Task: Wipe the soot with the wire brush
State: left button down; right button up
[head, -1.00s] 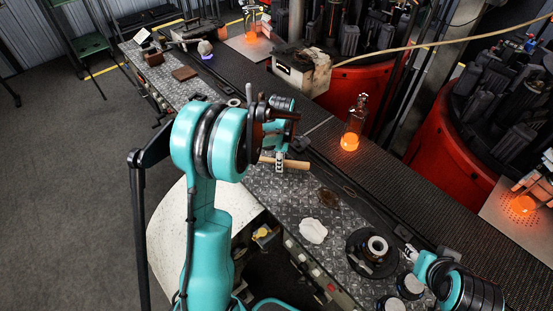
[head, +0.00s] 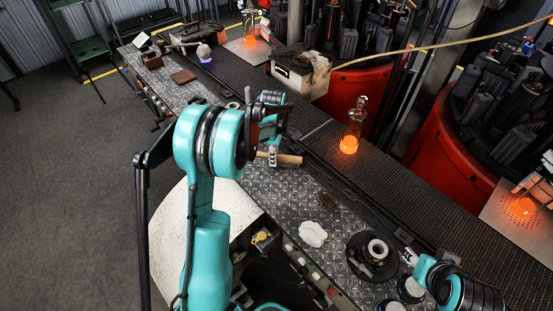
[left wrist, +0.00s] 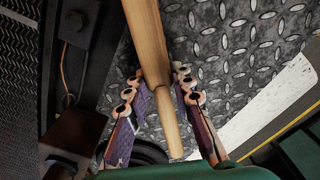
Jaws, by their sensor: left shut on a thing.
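The wire brush shows as a pale wooden handle (head: 288,159) low over the diamond-plate bench top (head: 285,185). It also shows in the left wrist view (left wrist: 148,40), running between the fingers. My left gripper (head: 272,156) is shut on this handle; its fingers (left wrist: 156,84) lie on either side of it. The bristles cannot be made out. A dark brown patch (head: 328,201), perhaps the soot, lies on the plate, nearer the camera and to the right of the handle. My right gripper (head: 408,256) is at the lower right, beside a round black mould part; its fingers are too small to judge.
A crumpled white cloth (head: 313,234) and a black dish with a metal ring (head: 376,248) lie on the plate. A glowing bottle (head: 350,135) stands on the dark conveyor (head: 395,175) behind. Red rotary machines (head: 440,150) stand beyond it.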

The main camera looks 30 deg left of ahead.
pick_arm(q)
jog(key=shift+w+a+r, duration=0.1)
jog(key=shift+w+a, duration=0.2)
jog(key=shift+a, duration=0.5)
jog(key=shift+w+a, duration=0.3)
jog(key=shift+a, duration=0.45)
jog(key=shift+w+a, duration=0.35)
jog(key=shift+a, duration=0.45)
jog(key=shift+w+a, duration=0.35)
jog(key=shift+a, duration=0.45)
jog(key=shift+w+d, duration=0.1)
jog(key=shift+w, duration=0.45)
jog(key=shift+s+d+f+b, duration=0.1)
jog(key=shift+s+d+b, duration=0.25)
jog(key=shift+d, duration=0.55)
jog(key=shift+s+d+f+b, duration=0.1)
jog(key=shift+s+d, duration=0.3)
jog(key=shift+d, duration=0.45)
jog(key=shift+s+d+r, duration=0.1)
jog(key=shift+s+d, duration=0.4)
jog(key=shift+d, duration=0.7)
jog(key=shift+s+d+r, duration=0.1)
jog(key=shift+s+d, duration=0.35)
jog(key=shift+d, duration=0.7)
jog(key=shift+s+d, duration=0.5)
jog(key=shift+d, duration=0.7)
jog(key=shift+r+p, duration=1.75)
jog(key=shift+r, duration=1.25)
jog(key=shift+r, duration=0.1)
